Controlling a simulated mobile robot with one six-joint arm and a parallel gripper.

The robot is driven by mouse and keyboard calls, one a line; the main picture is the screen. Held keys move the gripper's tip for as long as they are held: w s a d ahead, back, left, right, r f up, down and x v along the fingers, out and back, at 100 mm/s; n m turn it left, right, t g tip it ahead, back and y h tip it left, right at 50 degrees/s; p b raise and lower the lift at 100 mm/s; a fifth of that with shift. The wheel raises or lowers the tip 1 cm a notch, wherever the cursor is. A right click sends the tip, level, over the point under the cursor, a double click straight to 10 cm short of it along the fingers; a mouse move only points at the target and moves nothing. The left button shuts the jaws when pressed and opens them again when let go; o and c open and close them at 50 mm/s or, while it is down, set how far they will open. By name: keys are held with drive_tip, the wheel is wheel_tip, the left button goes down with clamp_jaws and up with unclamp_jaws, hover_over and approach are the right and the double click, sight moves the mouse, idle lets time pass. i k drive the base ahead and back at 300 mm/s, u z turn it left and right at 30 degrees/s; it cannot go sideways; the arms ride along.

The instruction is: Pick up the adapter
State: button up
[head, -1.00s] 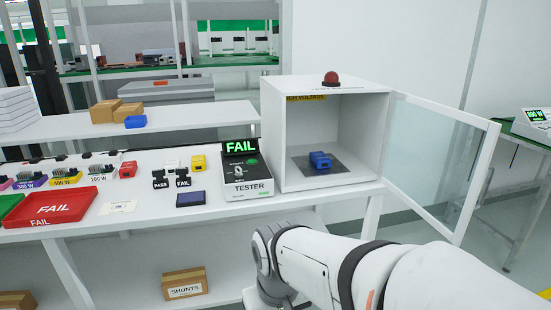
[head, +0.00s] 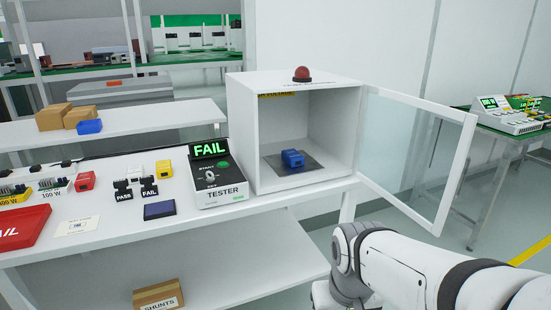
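A blue block-shaped unit (head: 292,159), which looks like the adapter, sits on a dark grey pad (head: 310,166) inside the white test box (head: 243,132). The box's glass door (head: 415,150) is swung open to the right. The tester (head: 218,180) stands just left of the box and its display reads FAIL in green. My arm reaches in at the lower right, below and in front of the open door. My gripper is not visible in the head view.
A red FAIL tray (head: 22,228), PASS and FAIL stamps (head: 148,188), a dark blue pad (head: 159,210), and red and yellow blocks lie left of the tester. A red beacon (head: 302,75) tops the box. A SHUNTS carton (head: 158,297) is on the lower shelf.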

sight(294, 158)
drive_tip(key=u, duration=0.05)
drive_tip(key=i, duration=1)
drive_tip(key=z, duration=0.05)
